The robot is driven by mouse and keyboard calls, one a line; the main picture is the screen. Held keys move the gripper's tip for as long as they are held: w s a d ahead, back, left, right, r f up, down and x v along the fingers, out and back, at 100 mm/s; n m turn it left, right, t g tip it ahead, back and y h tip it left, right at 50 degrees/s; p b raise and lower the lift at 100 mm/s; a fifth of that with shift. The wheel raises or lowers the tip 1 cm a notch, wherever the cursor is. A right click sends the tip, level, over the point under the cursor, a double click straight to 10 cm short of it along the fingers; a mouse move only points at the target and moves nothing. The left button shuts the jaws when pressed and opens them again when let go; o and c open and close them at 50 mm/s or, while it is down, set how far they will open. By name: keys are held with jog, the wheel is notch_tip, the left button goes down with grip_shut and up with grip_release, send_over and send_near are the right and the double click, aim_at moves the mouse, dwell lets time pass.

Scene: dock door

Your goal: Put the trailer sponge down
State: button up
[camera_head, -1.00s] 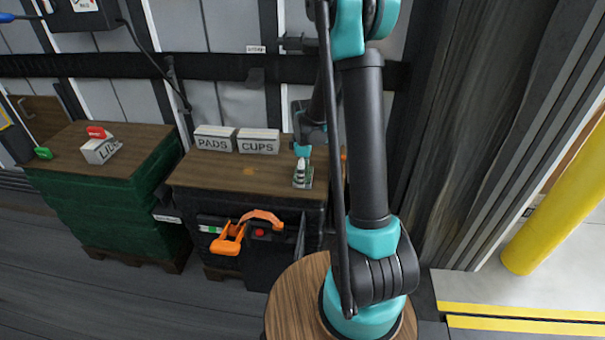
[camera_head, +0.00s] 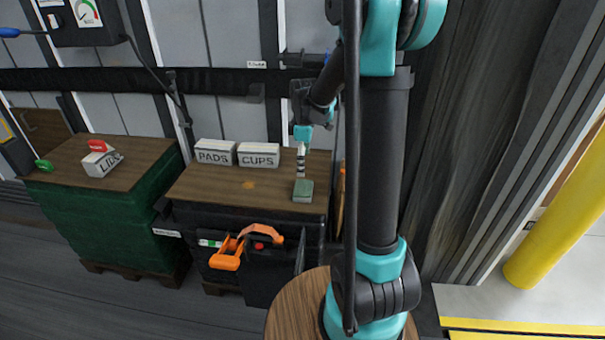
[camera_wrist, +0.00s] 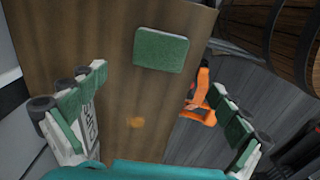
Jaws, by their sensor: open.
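The trailer sponge (camera_head: 303,191), a green block with a pale lower layer, lies flat on the wooden top of the black crate, near its right front corner. In the wrist view the sponge (camera_wrist: 161,50) shows its green face, ahead of the fingers and touching neither. My gripper (camera_head: 300,172) is above and just behind the sponge in the head view. In the wrist view my gripper (camera_wrist: 168,100) has its fingers spread wide with nothing between them. The wooden top (camera_head: 215,185) is bare around the sponge.
Boxes marked PADS (camera_head: 214,152) and CUPS (camera_head: 259,155) stand at the back of the same top. An orange handled thing (camera_head: 229,252) hangs at the crate's front. A green-wrapped stack (camera_head: 120,225) at left carries a LIDS box (camera_head: 102,163) and red and green items.

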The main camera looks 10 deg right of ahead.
jog(key=s+d+f+m+t, duration=0.1)
jog(key=s+d+m+t, duration=0.1)
jog(key=s+m, duration=0.5)
jog(key=s+d+f+m+t, duration=0.2)
jog(key=s+m, duration=0.5)
jog(key=s, duration=0.8)
jog(key=shift+f, duration=0.2)
jog(key=shift+a, duration=0.1)
